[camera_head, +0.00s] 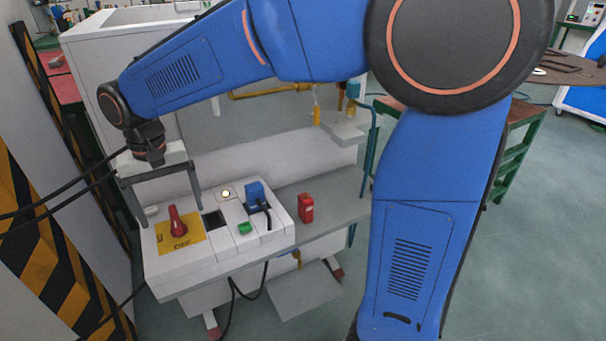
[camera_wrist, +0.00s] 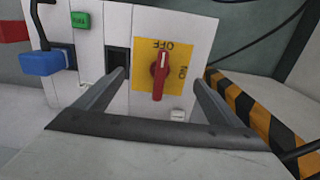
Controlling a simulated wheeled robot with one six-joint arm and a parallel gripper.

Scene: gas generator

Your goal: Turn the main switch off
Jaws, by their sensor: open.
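The main switch is a red rotary knob (camera_head: 177,222) on a yellow plate (camera_head: 190,243) at the left of the grey control box. In the wrist view the red knob (camera_wrist: 159,76) stands upright in that picture, with OFF at the plate's top and ON at its right side. The yellow plate (camera_wrist: 196,50) is fully visible there. My gripper (camera_head: 172,215) is open, with its two grey fingers spread wide above and behind the switch. In the wrist view the fingers of my gripper (camera_wrist: 161,78) sit on either side of the knob, apart from it.
On the box are a blue plug (camera_head: 256,194) with a black cable, a green button (camera_head: 245,228), a lit round lamp (camera_head: 226,194) and a dark square (camera_head: 212,219). A red block (camera_head: 306,208) stands on the shelf. A yellow-black striped barrier (camera_head: 62,235) stands close on the left.

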